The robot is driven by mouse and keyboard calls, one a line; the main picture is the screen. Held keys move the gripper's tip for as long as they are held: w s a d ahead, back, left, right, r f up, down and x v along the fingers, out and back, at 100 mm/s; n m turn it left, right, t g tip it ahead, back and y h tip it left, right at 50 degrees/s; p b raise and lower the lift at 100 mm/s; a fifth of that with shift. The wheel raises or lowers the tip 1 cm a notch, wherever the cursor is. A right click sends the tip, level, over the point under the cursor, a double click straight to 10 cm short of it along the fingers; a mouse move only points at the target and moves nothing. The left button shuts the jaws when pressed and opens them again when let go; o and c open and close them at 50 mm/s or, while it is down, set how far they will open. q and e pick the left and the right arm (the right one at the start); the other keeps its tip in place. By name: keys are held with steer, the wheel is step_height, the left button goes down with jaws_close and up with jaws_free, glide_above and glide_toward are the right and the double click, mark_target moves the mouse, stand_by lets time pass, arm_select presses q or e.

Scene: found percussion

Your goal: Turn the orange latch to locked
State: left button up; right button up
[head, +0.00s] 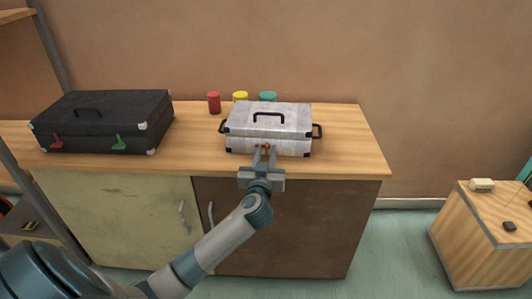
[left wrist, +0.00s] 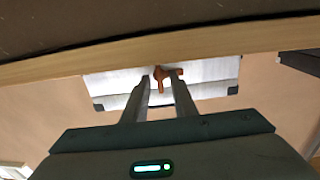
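The orange latch (head: 267,147) is on the front face of the silver-white case (head: 240,143), which stands on the wooden counter. My left gripper (head: 265,151) is at the case front, its two fingers apart on either side of the latch. In the left wrist view, the latch (left wrist: 161,84) shows between the fingertips of my left gripper (left wrist: 163,78), with a gap around its arm; the case (left wrist: 215,70) is behind it. I cannot tell whether a finger touches the latch. My right gripper is out of view.
A black case (head: 90,125) with red and green latches stands on the counter (head: 345,140) at the left. Red (head: 214,102), yellow (head: 240,96) and teal (head: 268,97) cans stand behind the silver case. The counter's right end is clear. A wooden box (head: 480,240) is at far right.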

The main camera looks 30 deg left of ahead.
arm_select(q)
jaws_close()
